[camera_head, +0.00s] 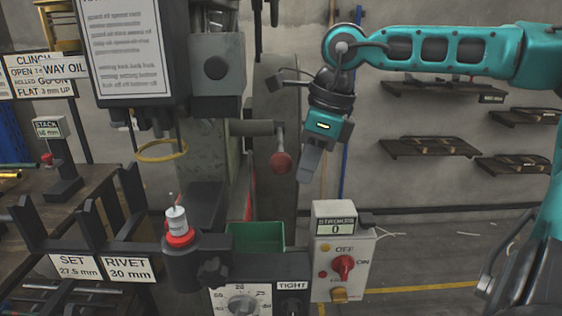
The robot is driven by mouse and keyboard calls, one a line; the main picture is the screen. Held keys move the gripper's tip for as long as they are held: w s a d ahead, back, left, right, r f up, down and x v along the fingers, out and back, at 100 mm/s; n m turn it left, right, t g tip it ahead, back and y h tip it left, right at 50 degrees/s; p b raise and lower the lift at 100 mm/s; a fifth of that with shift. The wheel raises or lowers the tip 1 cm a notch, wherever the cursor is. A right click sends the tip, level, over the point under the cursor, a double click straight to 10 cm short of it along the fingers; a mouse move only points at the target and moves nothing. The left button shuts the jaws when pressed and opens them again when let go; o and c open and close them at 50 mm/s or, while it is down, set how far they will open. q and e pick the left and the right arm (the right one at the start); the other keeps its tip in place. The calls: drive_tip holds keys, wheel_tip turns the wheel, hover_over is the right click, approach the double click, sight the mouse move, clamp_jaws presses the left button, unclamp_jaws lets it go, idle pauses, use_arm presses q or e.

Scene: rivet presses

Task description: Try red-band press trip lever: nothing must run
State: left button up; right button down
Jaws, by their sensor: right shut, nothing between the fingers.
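The press (217,70) stands left of centre. Its trip lever ends in a dark red ball knob (281,162) on a short arm from the press column. My right gripper (304,178) is shut and empty, pointing down just right of the ball; I cannot tell whether it touches. My left gripper is out of view.
A green bin (255,236) sits behind the front rail. A dial panel (242,301) marked TIGHT is below. A yellow ring (161,151) hangs under the press head. A bench (90,195) stands at left; wall shelves (430,147) hang at right above open floor.

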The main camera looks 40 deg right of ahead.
drive_tip(key=p+v, duration=0.2)
drive_tip(key=v, duration=1.1)
drive_tip(key=shift+p, duration=0.4)
